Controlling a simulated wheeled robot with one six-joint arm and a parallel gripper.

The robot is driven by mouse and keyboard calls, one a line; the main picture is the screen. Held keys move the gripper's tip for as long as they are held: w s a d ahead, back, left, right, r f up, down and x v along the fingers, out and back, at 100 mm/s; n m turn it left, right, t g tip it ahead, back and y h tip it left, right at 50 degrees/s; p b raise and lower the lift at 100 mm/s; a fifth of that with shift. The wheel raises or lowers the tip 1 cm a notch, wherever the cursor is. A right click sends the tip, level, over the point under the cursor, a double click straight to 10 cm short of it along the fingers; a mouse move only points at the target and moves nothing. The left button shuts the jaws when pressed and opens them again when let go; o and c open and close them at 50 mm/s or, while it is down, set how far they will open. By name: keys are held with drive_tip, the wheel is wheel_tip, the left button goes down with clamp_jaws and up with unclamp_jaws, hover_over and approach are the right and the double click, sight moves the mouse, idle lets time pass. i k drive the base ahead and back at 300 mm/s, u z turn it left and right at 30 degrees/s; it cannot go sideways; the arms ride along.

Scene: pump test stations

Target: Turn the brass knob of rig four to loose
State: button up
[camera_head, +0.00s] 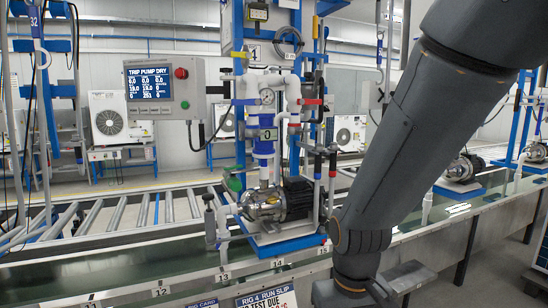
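The rig in the middle (265,140) has white and blue pipes, a round gauge (267,97) and a steel pump with a black motor (297,200) on a blue base. A slip reading "RIG 4 RUN SLIP" (265,298) shows at the bottom edge in front of it. My arm comes down from the upper right and bends near the bottom edge, right of the pump. Its fingers are not visible, so I cannot see whether they touch anything.
A control box (163,88) reads "TRIP PUMP DRY" and has a red button (181,73). Rollers (115,215) lie left of the rig. A numbered bench edge (190,280) runs across the front.

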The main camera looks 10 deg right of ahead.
sight(272, 200)
drive_tip(key=u, duration=1.25)
drive_tip(key=i, duration=0.5)
drive_tip(key=z, duration=1.9)
